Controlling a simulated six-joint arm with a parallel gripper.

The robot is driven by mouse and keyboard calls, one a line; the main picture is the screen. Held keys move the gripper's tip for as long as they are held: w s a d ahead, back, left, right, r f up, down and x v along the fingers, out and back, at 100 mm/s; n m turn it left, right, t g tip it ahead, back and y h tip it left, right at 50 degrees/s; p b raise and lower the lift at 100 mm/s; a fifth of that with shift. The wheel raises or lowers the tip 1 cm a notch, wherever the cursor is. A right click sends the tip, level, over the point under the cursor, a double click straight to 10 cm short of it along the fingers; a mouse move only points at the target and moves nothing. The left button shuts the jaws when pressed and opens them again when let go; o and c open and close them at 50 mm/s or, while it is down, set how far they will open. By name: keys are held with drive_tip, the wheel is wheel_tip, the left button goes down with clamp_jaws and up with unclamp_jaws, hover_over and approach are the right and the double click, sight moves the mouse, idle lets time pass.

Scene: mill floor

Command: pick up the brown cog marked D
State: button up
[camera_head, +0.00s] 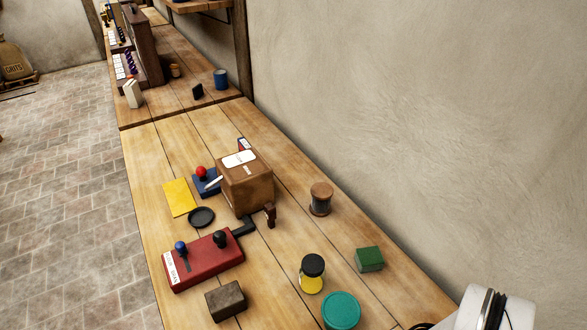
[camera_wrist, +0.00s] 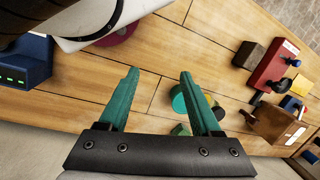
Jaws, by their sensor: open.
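I cannot make out a brown cog marked D in either view. My gripper (camera_wrist: 160,73) shows in the wrist view with two teal fingers spread wide apart. It is open, and only bare table planks show between the fingertips. A magenta round thing (camera_wrist: 122,34) lies beyond the left finger, partly hidden by a white part of my arm. A teal round thing (camera_wrist: 179,101) is partly hidden behind the right finger; in the head view it (camera_head: 341,310) sits near the bottom edge. My gripper is outside the head view.
The wooden table (camera_head: 290,240) runs along a wall. On it stand a brown box (camera_head: 250,192), red lever box (camera_head: 205,262), dark brown block (camera_head: 226,299), yellow jar (camera_head: 312,280), green block (camera_head: 369,259) and brown-topped jar (camera_head: 321,196). A blue device (camera_wrist: 24,62) stands at the wrist view's left.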

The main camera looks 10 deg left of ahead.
sight(271, 213)
drive_tip(key=w+a+m+t+y, duration=0.2)
drive_tip(key=w+a+m+y, duration=0.85)
drive_tip(key=w+a, duration=0.9)
drive_tip(key=w+f+m+t+h, duration=0.3)
drive_tip(key=w+f+m+t, duration=0.4)
drive_tip(key=w+f+m, duration=0.45)
drive_tip(key=shift+n, duration=0.6)
drive_tip(key=x, duration=0.3)
drive_tip(key=d+x, duration=0.1)
drive_tip(key=x, duration=0.3)
drive_tip(key=w+f+x, duration=0.1)
drive_tip(key=x, duration=0.3)
drive_tip(key=shift+d, duration=0.35)
drive_tip(key=x, duration=0.5)
drive_tip(key=shift+w+r, duration=0.15)
drive_tip(key=shift+w, duration=0.35)
drive_tip(key=shift+t, duration=0.3)
clamp_jaws()
